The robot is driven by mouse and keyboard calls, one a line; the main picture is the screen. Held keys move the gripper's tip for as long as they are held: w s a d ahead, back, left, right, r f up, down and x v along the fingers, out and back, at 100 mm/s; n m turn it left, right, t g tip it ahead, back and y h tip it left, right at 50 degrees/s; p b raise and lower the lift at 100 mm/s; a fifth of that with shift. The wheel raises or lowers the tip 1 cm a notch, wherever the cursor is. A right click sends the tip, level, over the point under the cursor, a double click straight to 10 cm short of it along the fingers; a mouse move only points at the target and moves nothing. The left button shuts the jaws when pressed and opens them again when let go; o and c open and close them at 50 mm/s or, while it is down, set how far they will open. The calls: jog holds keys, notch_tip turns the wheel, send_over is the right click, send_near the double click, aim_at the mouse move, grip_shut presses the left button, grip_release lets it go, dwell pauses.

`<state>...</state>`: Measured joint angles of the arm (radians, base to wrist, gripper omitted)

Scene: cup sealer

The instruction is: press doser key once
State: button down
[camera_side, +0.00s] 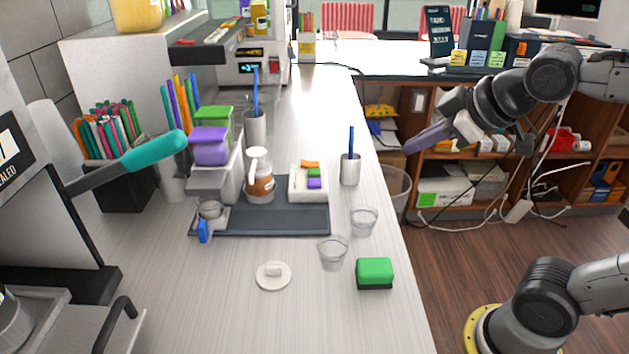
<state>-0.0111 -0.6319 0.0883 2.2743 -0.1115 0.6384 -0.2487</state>
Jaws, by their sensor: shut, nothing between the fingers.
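No part is clearly readable as the doser key. A white machine with a small lit display (249,67) stands at the back left of the counter; its keys are too small to make out. A grey dispenser (213,183) with purple and green containers on top stands nearer, at the left of a dark mat. A small blue part (203,232) shows at its foot. I cannot tell which machine is the doser. My gripper (416,143) is shut and empty, with purplish fingers pointing left. It hangs in the air right of the counter edge, apart from both machines.
The dark mat (280,226) holds a brown-filled jug (260,178) and a white tray (300,194). Clear cups (333,253), a green sponge (375,270), a white dish (272,277) and a grey holder (350,170) stand nearby. A teal-handled lever (153,150) juts in from the left.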

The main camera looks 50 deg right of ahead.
jog(key=w+r+n+t, duration=0.1)
jog(key=w+r+n, duration=0.15)
jog(key=w, duration=0.95)
jog(key=n, duration=0.2)
send_over(319, 183)
notch_tip(319, 183, down, 6)
jog(key=shift+r+g, duration=0.1)
jog(key=shift+g, duration=0.3)
jog(key=shift+f, duration=4.4)
jog(key=shift+f, duration=0.1)
jog(key=shift+f, duration=0.3)
